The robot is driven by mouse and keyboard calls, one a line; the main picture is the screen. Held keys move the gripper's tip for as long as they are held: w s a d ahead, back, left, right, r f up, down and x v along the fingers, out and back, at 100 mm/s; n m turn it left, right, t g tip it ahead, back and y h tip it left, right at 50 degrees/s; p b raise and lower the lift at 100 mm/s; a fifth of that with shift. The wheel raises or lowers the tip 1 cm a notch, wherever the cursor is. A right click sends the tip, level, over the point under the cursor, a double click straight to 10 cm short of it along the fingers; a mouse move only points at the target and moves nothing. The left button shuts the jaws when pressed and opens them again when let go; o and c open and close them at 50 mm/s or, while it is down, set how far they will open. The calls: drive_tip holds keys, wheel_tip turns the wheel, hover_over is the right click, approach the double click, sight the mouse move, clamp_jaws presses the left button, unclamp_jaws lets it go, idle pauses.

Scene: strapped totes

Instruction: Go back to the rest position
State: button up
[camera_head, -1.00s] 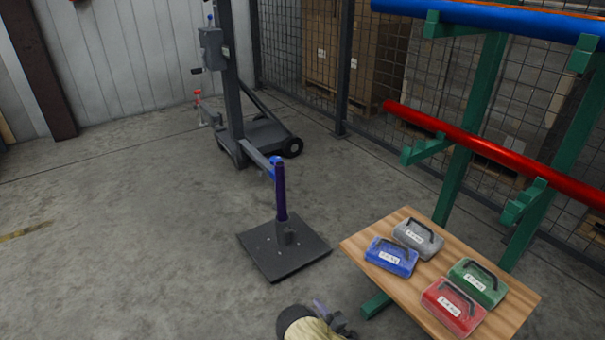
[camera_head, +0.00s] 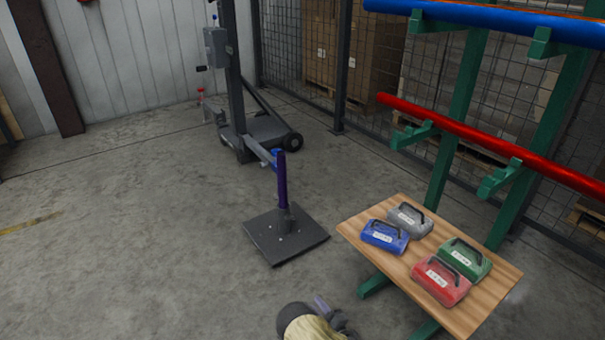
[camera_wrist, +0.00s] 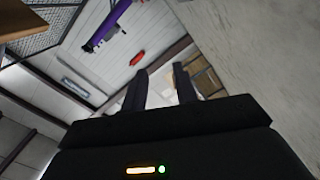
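My gripper (camera_wrist: 161,85) shows in the wrist view with its two dark fingers apart and nothing between them. In the head view, part of my arm shows at the bottom edge, left of the wooden table (camera_head: 350,236); the fingertips are not clear there. Four-sided totes with black handles sit on the table: a grey tote (camera_head: 410,219), a blue tote (camera_head: 385,236), a green tote (camera_head: 465,259) and a red tote (camera_head: 440,281). My gripper is apart from all of them.
A purple post (camera_head: 282,180) stands on a dark base plate (camera_head: 262,243) left of the table. A wheeled grey lift (camera_head: 237,90) is behind it. A green rack (camera_head: 452,130) holds a red pipe (camera_head: 470,138) and a blue pipe (camera_head: 500,22). Floor at left is clear.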

drive_tip(key=w+d+r+m+h+p, duration=0.2)
drive_tip(key=w+d+r+m+h, duration=0.15)
drive_tip(key=r, duration=0.35)
drive_tip(key=w+d+r+m+h+p, duration=0.2)
drive_tip(key=w+r+m+h, duration=0.2)
drive_tip(key=r, duration=0.2)
drive_tip(key=d+r+m+g+h+p, duration=0.35)
drive_tip(key=r+m, duration=0.25)
drive_tip(key=r, duration=0.6)
drive_tip(key=s+d+r+m+g+y+p, duration=0.15)
drive_tip(key=s+r+m+g+p, duration=0.55)
drive_tip(key=s+r, duration=2.3)
wheel_tip(320, 180, up, 35)
drive_tip(key=n+g+p, duration=0.1)
drive_tip(key=g+p, duration=0.1)
drive_tip(key=p, duration=3.7)
drive_tip(key=shift+s+a+n, duration=0.2)
drive_tip(key=shift+s+n, duration=0.15)
drive_tip(key=shift+s, duration=0.05)
